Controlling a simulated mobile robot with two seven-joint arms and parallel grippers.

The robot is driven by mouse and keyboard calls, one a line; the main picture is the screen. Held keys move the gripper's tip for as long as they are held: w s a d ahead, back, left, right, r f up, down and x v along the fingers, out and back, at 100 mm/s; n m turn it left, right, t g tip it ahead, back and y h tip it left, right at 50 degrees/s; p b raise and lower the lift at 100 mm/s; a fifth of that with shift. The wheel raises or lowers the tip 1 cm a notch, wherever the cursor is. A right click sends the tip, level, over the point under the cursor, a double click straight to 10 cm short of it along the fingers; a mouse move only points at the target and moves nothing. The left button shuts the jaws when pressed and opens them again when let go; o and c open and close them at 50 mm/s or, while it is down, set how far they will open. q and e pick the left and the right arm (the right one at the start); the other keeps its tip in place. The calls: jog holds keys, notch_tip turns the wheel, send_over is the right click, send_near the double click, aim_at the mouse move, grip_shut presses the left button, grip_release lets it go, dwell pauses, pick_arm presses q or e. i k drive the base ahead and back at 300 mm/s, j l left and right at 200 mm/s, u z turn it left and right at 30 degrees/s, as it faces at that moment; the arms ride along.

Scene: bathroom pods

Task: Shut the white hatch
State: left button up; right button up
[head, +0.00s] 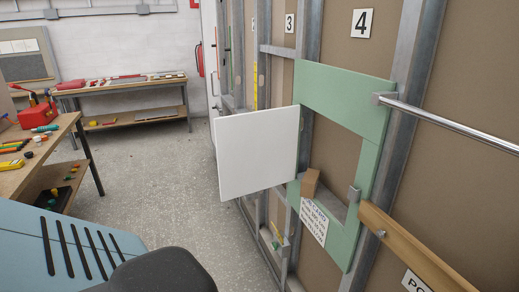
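The white hatch (258,152) is a flat square panel standing open. It swings out to the left of the green frame (345,98) on the wall, with its right edge close to the frame's left side. The frame's rectangular opening is uncovered, and brown board shows behind it. A small wooden block (310,183) and a metal piece (354,194) sit at the opening's lower edge. Neither of my grippers is in view.
A metal rail (450,128) and a wooden rail (420,252) run along the wall at right. A workbench (50,150) with tools stands at left, another bench (125,87) at the back. The speckled floor (160,190) between is clear.

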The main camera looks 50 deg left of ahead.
aim_at(257, 151)
jog(key=i+j+z, duration=0.15)
jog(key=j+z, duration=0.2)
jog(key=j, duration=1.6)
jog(key=j+z, duration=0.4)
jog(key=j, duration=1.5)
